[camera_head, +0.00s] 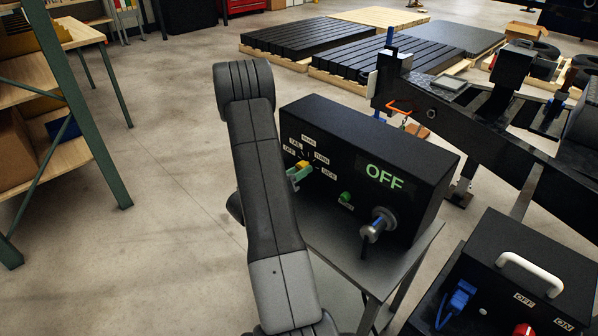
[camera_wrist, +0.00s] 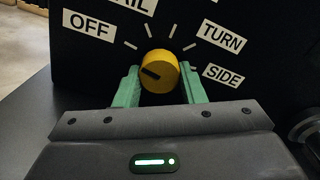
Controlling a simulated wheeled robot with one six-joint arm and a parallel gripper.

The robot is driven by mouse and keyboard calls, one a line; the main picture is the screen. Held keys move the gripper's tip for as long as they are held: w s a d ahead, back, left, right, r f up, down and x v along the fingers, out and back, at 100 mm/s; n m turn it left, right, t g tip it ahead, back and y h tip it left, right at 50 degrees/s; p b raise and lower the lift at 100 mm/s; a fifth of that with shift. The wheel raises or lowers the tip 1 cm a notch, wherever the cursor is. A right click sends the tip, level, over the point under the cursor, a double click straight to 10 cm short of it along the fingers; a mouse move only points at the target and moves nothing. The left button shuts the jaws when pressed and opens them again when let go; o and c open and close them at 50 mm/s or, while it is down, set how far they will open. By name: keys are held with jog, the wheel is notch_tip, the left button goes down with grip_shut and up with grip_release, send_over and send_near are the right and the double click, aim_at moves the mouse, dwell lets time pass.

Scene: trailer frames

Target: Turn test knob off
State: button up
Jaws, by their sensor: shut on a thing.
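The test knob (camera_wrist: 160,70) is round and yellow, on the front of a black box (camera_head: 400,155). It also shows small in the head view (camera_head: 303,166), beside my gripper. My gripper (camera_wrist: 160,86) has green fingers, one on each side of the knob, and is shut on it. The knob's dark mark points left and slightly up, toward the OFF label (camera_wrist: 90,26). The TURN label (camera_wrist: 222,36) and SIDE label (camera_wrist: 223,75) are to its right. The display (camera_head: 385,174) on the box reads OFF in green. My arm hides part of the box's left side.
A green button (camera_head: 346,197) and a metal socket with a lever (camera_head: 377,225) are on the same panel. The box stands on a grey stand (camera_head: 345,258). A second black box (camera_head: 535,265) with a white handle is at lower right. A shelf stands at left.

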dwell(0.3)
jog(key=o, duration=1)
jog(key=shift+a, duration=0.1)
jog(key=b+v, duration=0.1)
jog(key=v, duration=1.2)
jog(key=shift+s+a, duration=0.25)
jog(key=shift+s, duration=0.05)
jog(key=shift+w+d, duration=0.1)
jog(key=p+x, duration=0.1)
jog(key=x, duration=1.2)
jog(key=shift+w+d, duration=0.25)
